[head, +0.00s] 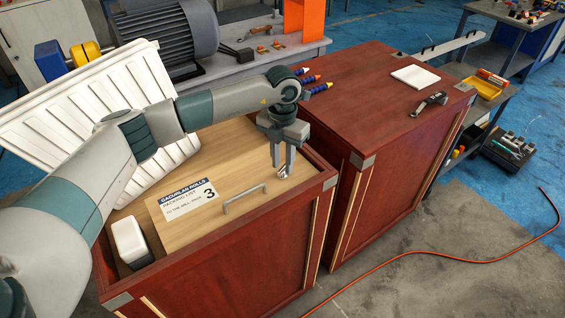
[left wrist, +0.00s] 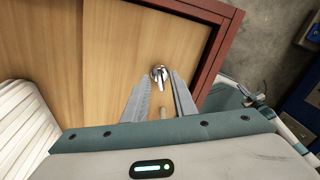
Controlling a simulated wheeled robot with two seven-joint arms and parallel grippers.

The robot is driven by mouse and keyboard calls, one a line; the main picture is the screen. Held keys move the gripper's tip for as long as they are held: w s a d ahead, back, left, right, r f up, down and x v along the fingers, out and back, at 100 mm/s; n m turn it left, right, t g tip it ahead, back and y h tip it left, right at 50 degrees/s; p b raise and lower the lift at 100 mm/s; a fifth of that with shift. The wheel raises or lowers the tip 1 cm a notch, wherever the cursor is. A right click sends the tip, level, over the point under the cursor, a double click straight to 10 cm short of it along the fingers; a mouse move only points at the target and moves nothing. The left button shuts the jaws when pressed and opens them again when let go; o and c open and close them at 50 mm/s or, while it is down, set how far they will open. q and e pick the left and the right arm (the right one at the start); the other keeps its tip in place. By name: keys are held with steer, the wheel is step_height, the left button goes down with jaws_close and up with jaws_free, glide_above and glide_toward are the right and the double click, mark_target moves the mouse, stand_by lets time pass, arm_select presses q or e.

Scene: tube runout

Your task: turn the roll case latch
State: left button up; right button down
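The roll case (head: 225,259) is a dark red wooden box with a pale wood inner panel (head: 231,151). The latch (head: 282,171) is a small silver turn-piece near the panel's right end. In the left wrist view the latch (left wrist: 159,75) has a round base and a lever pointing towards my gripper. My left gripper (head: 281,164) points down at the latch. In the left wrist view its two fingers (left wrist: 158,88) are apart, with the lever in line with the gap. I cannot tell if they touch it. My right gripper is not in view.
A metal handle (head: 244,199) and a packing list label (head: 188,200) are on the panel. A white box (head: 130,243) sits in the case's near left corner. A ribbed white lid (head: 95,115) leans behind. A second red case (head: 385,125) stands close on the right.

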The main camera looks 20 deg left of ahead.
arm_select(q)
steer(key=shift+f, duration=0.15)
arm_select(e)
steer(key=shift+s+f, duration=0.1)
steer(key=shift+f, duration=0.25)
arm_select(q)
jaws_close()
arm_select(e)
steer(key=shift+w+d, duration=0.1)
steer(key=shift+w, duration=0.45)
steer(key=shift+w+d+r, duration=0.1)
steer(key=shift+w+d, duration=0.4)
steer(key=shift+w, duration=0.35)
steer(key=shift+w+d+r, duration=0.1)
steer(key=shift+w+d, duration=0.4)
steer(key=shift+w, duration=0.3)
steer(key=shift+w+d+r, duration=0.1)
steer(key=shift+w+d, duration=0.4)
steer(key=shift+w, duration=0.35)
